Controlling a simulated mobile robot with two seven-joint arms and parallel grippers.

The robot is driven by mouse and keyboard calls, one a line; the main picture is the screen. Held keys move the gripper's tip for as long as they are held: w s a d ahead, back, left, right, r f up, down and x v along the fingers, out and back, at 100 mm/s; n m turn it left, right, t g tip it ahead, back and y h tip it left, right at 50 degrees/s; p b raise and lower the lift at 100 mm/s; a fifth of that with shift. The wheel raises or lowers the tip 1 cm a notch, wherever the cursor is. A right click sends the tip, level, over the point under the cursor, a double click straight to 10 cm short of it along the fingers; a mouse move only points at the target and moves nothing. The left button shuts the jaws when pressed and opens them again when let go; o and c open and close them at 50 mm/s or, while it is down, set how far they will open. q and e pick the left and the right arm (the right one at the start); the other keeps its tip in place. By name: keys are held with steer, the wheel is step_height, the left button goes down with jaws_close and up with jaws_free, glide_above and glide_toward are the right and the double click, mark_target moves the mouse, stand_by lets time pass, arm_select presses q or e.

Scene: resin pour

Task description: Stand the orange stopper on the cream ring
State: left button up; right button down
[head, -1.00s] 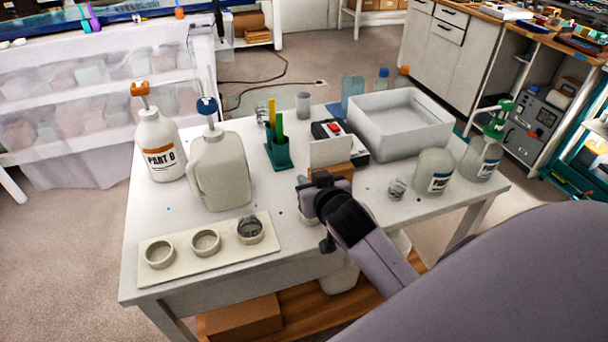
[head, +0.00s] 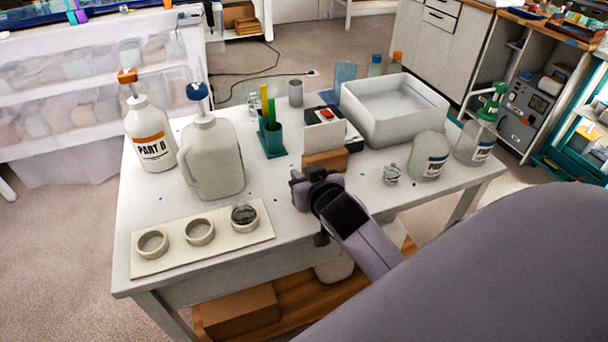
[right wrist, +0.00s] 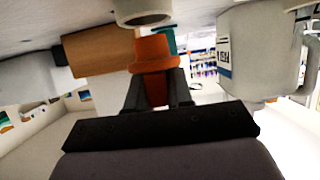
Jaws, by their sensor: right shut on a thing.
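My right gripper (head: 308,203) is above the front middle of the white table in the head view. In the right wrist view my right gripper (right wrist: 158,92) is shut on the orange stopper (right wrist: 156,55), whose wider end sticks out beyond the fingers. The stopper is hidden in the head view. A cream ring (right wrist: 143,10) shows at the top edge of the wrist view, close to the stopper in the picture; I cannot tell the gap. That view looks upside down. In the head view, three cream cups stand on a cream board (head: 160,262). My left gripper is out of view.
A wooden block with a white card (head: 325,137), a teal pen holder (head: 272,143) and a white jug (head: 215,160) stand behind the gripper. A grey tub (head: 395,112), a clear glass (head: 391,174) and pump bottles (head: 476,143) are to the right.

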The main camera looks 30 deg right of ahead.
stand_by(0.4)
steer(key=shift+r+p, duration=0.15)
steer(key=shift+p, duration=0.3)
steer(key=shift+f, duration=0.2)
steer(key=shift+f, duration=0.25)
stand_by(0.5)
steer(key=shift+f+b, duration=0.3)
steer(key=shift+f, duration=0.25)
steer(key=shift+f, duration=0.1)
steer(key=shift+f, duration=0.2)
steer(key=shift+f, duration=0.3)
